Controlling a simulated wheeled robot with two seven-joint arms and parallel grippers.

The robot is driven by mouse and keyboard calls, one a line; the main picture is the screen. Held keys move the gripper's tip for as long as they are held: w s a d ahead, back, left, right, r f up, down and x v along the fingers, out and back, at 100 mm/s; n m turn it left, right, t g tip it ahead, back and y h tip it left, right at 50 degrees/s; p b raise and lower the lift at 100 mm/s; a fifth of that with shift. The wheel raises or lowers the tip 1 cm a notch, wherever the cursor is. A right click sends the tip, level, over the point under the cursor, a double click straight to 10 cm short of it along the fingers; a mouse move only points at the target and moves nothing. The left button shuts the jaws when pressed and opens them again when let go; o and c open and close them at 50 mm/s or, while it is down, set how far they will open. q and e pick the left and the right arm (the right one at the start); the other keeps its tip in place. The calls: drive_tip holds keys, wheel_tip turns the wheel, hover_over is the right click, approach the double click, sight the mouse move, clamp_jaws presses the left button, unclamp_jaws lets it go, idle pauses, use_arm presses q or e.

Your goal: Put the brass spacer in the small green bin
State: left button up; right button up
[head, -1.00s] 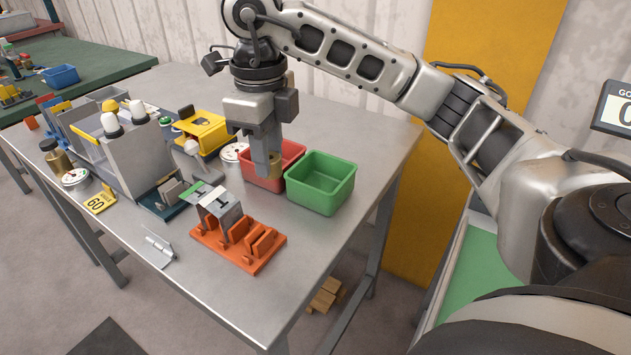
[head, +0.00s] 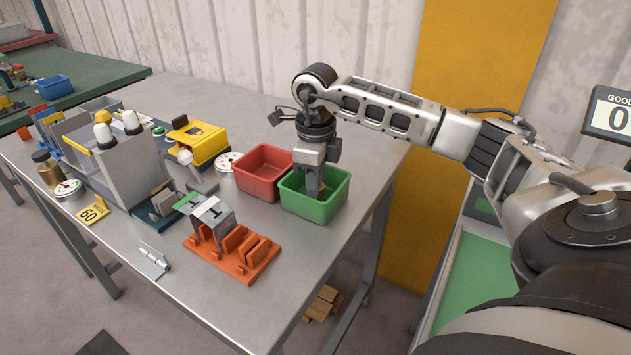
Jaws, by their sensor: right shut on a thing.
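The small green bin (head: 316,208) stands on the steel table near its right edge. My right gripper (head: 318,190) points down with its fingertips inside the green bin. It is shut on the brass spacer (head: 321,187), of which only a small part shows between and behind the fingers. The bin's front wall hides the lower part of the bin's inside, so I cannot tell whether the spacer touches the floor. My left gripper is not in view.
A red bin (head: 258,181) stands directly left of the green one. An orange rack (head: 232,252) with grey plates is in front. The grey bender (head: 122,165), a yellow device (head: 196,143) and a hinge (head: 153,260) are further left. The front right of the table (head: 290,290) is clear.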

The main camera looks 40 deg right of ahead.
drive_tip(key=shift+f, duration=0.3)
drive_tip(key=shift+f, duration=0.15)
drive_tip(key=o, duration=1)
wheel_tip(320, 180, up, 12)
idle(0.4)
